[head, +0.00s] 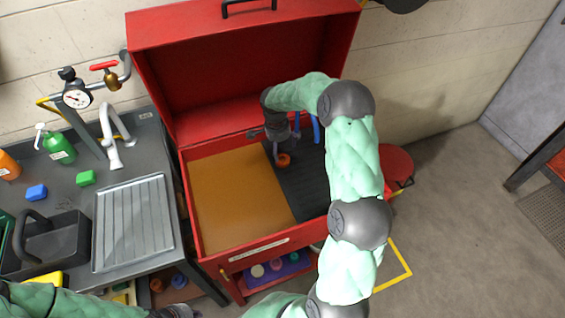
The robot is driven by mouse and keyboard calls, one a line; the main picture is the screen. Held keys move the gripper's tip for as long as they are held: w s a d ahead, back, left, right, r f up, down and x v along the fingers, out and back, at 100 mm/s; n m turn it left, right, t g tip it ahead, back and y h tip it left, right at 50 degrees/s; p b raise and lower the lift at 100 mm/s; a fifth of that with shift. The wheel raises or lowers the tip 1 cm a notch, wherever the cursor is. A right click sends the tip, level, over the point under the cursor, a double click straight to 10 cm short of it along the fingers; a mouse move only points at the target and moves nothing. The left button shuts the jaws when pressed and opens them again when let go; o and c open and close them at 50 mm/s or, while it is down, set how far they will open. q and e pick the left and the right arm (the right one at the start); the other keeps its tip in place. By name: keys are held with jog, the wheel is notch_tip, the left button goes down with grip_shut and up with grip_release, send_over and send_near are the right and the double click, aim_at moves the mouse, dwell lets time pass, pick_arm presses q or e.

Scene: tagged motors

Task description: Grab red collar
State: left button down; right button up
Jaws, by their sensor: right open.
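A small orange-red ring-shaped piece (283,159), possibly the red collar, sits at the black ribbed mat inside the red chest. My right gripper (279,146) is open just above it, pointing down with its fingers spread; I cannot tell whether they touch it. On the shelf below, a purple tray (258,281) holds several round pieces, one of them pinkish red (276,265). My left gripper (178,312) shows only partly at the bottom edge, and its fingers are hard to make out.
The red chest (185,205) has its lid raised behind, and a tan board (235,200) fills its left half. A blue curved piece (316,128) stands beside my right gripper. On the left, a grey sink bench (85,185) holds a ribbed drainer, tap, bottles and black caddy.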

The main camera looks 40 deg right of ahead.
aim_at(282, 159)
jog(key=f, duration=0.3)
jog(key=d+f+b, duration=0.1)
jog(key=f, duration=0.1)
jog(key=f+b, duration=0.1)
jog(key=f, duration=0.2)
jog(key=shift+w+d+f, duration=0.15)
jog(key=shift+w+f, duration=0.15)
jog(key=shift+w, duration=0.05)
jog(key=shift+r, duration=0.1)
jog(key=c, duration=1.5)
